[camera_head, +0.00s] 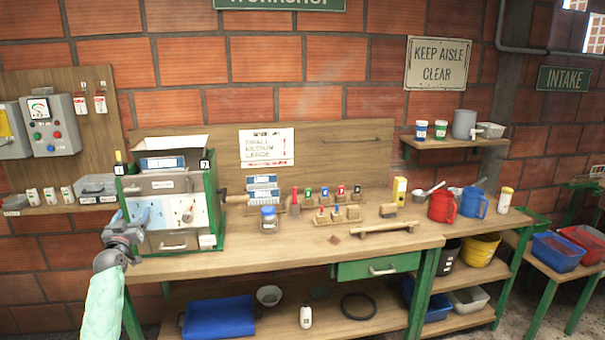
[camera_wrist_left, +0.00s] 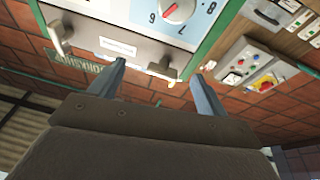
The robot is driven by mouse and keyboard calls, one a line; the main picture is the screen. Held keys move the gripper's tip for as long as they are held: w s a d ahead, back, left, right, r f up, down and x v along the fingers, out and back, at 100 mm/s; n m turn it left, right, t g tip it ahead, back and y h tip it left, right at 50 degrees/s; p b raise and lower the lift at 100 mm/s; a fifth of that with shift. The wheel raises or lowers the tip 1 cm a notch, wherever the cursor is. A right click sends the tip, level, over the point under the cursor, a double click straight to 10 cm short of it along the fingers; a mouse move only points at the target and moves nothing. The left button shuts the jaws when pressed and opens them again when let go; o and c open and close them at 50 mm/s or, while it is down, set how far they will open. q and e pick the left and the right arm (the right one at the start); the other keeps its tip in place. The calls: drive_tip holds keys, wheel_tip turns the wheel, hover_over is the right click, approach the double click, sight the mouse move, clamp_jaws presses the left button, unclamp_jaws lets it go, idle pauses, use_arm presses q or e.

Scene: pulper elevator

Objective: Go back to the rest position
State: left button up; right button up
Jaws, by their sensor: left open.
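My left gripper (camera_head: 127,226) is at the left end of the workbench (camera_head: 300,243), beside the front left edge of a green-framed cabinet machine (camera_head: 172,213). In the left wrist view my left gripper (camera_wrist_left: 160,90) has its two fingers well apart. Nothing shows between the fingertips. The machine's panel (camera_wrist_left: 150,15) with a red-centred dial (camera_wrist_left: 176,10) and metal handles fills the top of that view, close beyond the fingers. I cannot tell whether a finger touches a handle. My right gripper is not in view.
Jars, small blocks and a wooden rail (camera_head: 375,229) stand on the bench. A red jug (camera_head: 441,206) and a blue jug (camera_head: 473,202) are at its right. A control box (camera_head: 50,125) hangs on the left wall. A green drawer (camera_head: 378,266) sits under the bench top.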

use_arm(q)
drive_tip(key=d+f+m+g+h, duration=0.25)
drive_tip(key=d+f+g, duration=0.2)
drive_tip(key=d, duration=0.25)
drive_tip(key=s+d+f+g, duration=0.3)
drive_tip(key=s+d+f, duration=0.3)
drive_tip(key=f, duration=0.4)
drive_tip(key=s+d+f+m+g, duration=0.1)
drive_tip(key=s+d+f+g, duration=0.2)
drive_tip(key=s+d+f, duration=0.55)
drive_tip(key=s+d+f+g, duration=0.25)
drive_tip(key=d+f, duration=0.25)
drive_tip(key=f, duration=0.6)
drive_tip(key=s+d+f+m+g+h, duration=0.1)
drive_tip(key=s+d+f+g, duration=0.1)
drive_tip(key=s+d+f, duration=0.6)
drive_tip(key=s+d+f+m+g+h, duration=0.1)
drive_tip(key=s+d+f, duration=0.2)
drive_tip(key=s+f, duration=0.85)
drive_tip(key=s+d+f+g, duration=0.1)
drive_tip(key=s+d+f, duration=0.1)
drive_tip(key=s, duration=1)
drive_tip(key=s+d+f+g, duration=0.2)
drive_tip(key=s+f, duration=0.3)
drive_tip(key=s, duration=0.7)
drive_tip(key=shift+d, duration=0.15)
drive_tip(key=shift+s+n, duration=0.1)
drive_tip(key=shift+n, duration=0.15)
drive_tip(key=shift+c, duration=0.3)
